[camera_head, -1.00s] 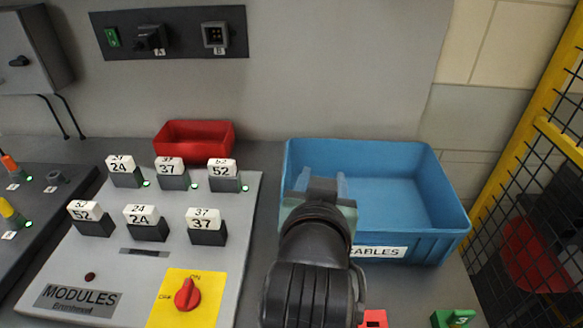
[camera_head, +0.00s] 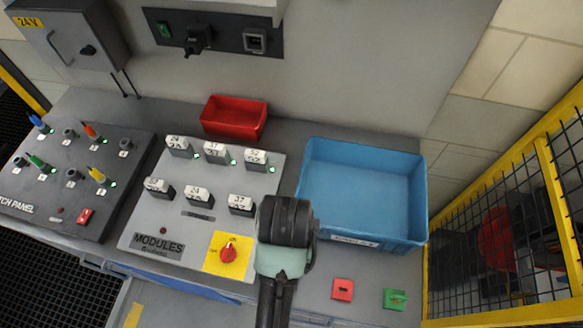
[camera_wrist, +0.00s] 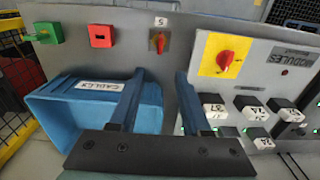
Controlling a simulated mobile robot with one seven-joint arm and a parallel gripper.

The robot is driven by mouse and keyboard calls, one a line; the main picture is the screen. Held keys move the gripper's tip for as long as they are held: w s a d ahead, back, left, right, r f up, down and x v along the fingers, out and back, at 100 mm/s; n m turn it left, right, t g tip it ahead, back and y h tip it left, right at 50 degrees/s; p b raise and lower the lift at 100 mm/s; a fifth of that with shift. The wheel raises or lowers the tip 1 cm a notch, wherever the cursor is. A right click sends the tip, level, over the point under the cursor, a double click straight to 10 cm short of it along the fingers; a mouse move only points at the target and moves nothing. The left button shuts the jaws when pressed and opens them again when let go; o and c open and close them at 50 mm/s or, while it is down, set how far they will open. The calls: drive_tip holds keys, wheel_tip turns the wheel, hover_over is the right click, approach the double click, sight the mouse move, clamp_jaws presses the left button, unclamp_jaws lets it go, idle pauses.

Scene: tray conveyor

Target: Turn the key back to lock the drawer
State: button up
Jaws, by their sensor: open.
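No key or drawer can be made out with certainty. In the wrist view a small brown square fitting with an orange-red piece (camera_wrist: 158,42) sits on the grey worktop by a label "5"; it may be the key lock, but its turn is unclear. My gripper (camera_wrist: 160,74) is open and empty, its two blue-grey fingers apart, with the fitting beyond the gap between their tips. In the head view my gripper (camera_head: 272,304) hangs near the worktop's front edge, and my wrist hides that fitting. A red block (camera_head: 343,289) and a green block with a raised piece (camera_head: 396,299) lie to the right.
The blue bin labelled CABLES (camera_head: 423,205) stands behind, right of my wrist. The MODULES panel (camera_head: 140,225) with several blocks and a red rotary switch (camera_head: 229,252) is to the left. A red bin (camera_head: 234,118) stands at the back. A yellow mesh fence (camera_head: 560,230) bounds the right.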

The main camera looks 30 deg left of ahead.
drive_tip(key=f, duration=1.2)
drive_tip(key=shift+s+d+f+b, duration=0.1)
drive_tip(key=shift+s+f+b, duration=0.2)
drive_tip(key=shift+s+f, duration=0.05)
clamp_jaws()
